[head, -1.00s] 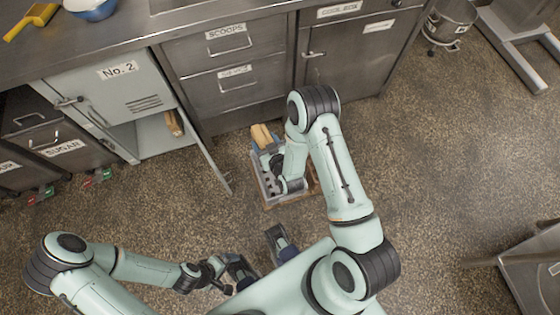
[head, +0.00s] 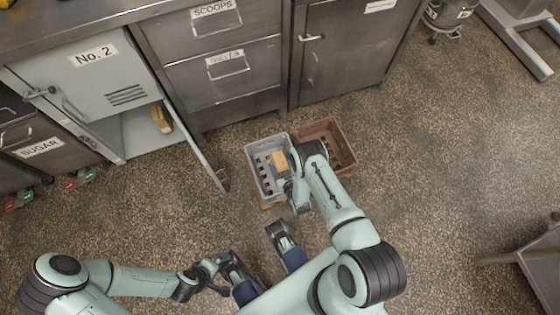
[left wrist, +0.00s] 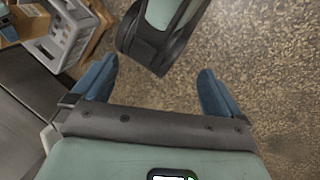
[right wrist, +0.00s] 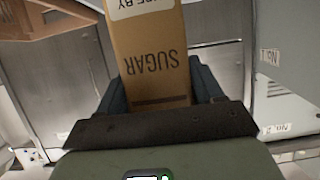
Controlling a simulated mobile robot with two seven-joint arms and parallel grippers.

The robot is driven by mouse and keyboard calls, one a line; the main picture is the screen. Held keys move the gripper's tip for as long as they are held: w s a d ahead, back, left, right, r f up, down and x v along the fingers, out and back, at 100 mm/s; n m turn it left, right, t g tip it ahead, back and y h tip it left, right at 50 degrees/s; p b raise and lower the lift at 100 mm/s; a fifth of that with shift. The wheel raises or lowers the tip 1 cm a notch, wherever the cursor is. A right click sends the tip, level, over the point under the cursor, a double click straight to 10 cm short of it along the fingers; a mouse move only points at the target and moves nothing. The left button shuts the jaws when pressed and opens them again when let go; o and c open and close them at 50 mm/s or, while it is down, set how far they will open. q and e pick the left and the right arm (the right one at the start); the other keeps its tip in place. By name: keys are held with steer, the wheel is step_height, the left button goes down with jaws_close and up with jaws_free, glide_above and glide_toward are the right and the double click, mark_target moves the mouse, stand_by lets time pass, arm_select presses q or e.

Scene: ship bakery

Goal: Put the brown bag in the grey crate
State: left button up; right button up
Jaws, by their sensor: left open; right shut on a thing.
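The brown bag (head: 279,161) is held upright in my right gripper (head: 287,181), over the grey crate (head: 262,188) in the head view. I cannot tell whether its bottom touches the crate floor. In the right wrist view the bag (right wrist: 157,55), printed SUGAR, stands between the gripper's fingers (right wrist: 160,88). The grey crate has slotted walls, and my right arm hides part of it. It also shows at upper left in the left wrist view (left wrist: 66,34). My left gripper (left wrist: 155,76) is open and empty over the floor, away from the crate.
A brown crate (head: 341,146) stands right against the grey one. Steel drawers (head: 226,70) line the back. Speckled floor (head: 430,170) is clear at right.

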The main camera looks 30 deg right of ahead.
step_height(320, 180, down, 6)
steer(key=shift+b, duration=1)
steer(key=shift+w+f, duration=0.1)
steer(key=shift+f, duration=0.5)
steer(key=shift+f+b, duration=1.2)
steer(key=shift+f, duration=0.95)
arm_select(q)
steer(key=w+a+f+t+y, duration=0.1)
steer(key=w+a+f+t, duration=0.1)
steer(key=w+f, duration=0.3)
steer(key=shift+w+a+f+n, duration=0.3)
steer(key=shift+w+a+f, duration=0.05)
steer(key=shift+w+a, duration=0.55)
arm_select(e)
steer(key=shift+f, duration=0.1)
arm_select(q)
steer(key=shift+s+f, duration=0.2)
steer(key=shift+s, duration=0.05)
arm_select(e)
steer(key=o, duration=1.7)
